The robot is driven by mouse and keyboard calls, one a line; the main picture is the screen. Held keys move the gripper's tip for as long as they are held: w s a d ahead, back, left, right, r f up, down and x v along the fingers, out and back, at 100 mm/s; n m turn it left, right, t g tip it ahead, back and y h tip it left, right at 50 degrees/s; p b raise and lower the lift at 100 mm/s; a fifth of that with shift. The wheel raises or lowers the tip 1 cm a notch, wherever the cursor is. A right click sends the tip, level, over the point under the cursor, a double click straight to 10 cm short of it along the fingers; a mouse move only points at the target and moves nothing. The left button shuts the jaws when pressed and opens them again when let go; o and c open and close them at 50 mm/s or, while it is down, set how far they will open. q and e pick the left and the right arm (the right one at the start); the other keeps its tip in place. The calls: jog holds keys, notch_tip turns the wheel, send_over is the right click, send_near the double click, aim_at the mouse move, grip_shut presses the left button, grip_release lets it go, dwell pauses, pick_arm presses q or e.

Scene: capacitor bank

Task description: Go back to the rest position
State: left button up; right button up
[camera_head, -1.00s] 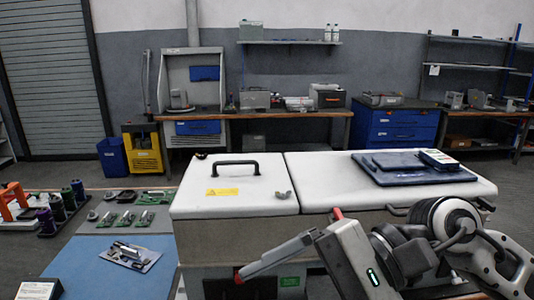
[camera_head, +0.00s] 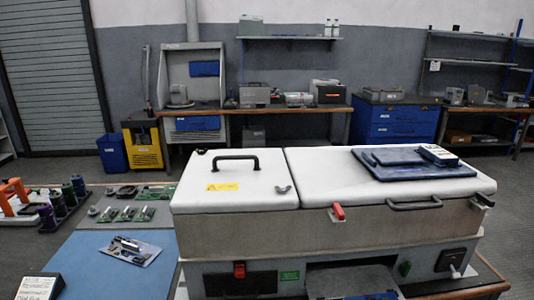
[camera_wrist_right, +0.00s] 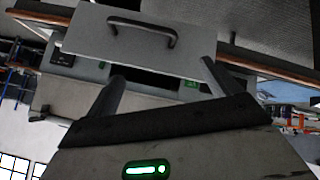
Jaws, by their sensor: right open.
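My right gripper (camera_wrist_right: 163,83) shows only in the right wrist view. Its two fingers stand wide apart with nothing between them. Beyond them is the front of the white-lidded cabinet, with a pale panel bearing a dark handle (camera_wrist_right: 142,30). In the head view, neither gripper is visible. The cabinet (camera_head: 255,222) stands in the middle with both white lids (camera_head: 240,190) lying shut. A red latch (camera_head: 338,212) is on its upper front edge and a red switch (camera_head: 239,269) is lower down.
A blue mat (camera_head: 100,262) with a bagged part (camera_head: 131,250) lies at left, near circuit boards (camera_head: 125,214) and spools (camera_head: 62,202). A blue tray (camera_head: 400,165) carrying a meter (camera_head: 438,156) rests on the right lid. A workbench (camera_head: 290,110) runs along the back wall.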

jog(key=s+f+m+g, duration=0.3)
jog(key=s+f+g, duration=0.3)
jog(key=s, duration=0.5)
pick_arm(q)
jog(key=b, duration=0.2)
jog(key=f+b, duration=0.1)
jog(key=b, duration=0.1)
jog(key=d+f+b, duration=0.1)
jog(key=b, duration=0.1)
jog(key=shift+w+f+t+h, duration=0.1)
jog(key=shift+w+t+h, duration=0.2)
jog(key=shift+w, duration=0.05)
pick_arm(e)
jog(key=w+a+f+t+y, duration=0.4)
jog(key=w+a+f+t, duration=0.2)
jog(key=f, duration=0.3)
jog(key=shift+w+a+f+t, duration=0.35)
jog(key=shift+w+t, duration=0.2)
jog(key=shift+t, duration=0.35)
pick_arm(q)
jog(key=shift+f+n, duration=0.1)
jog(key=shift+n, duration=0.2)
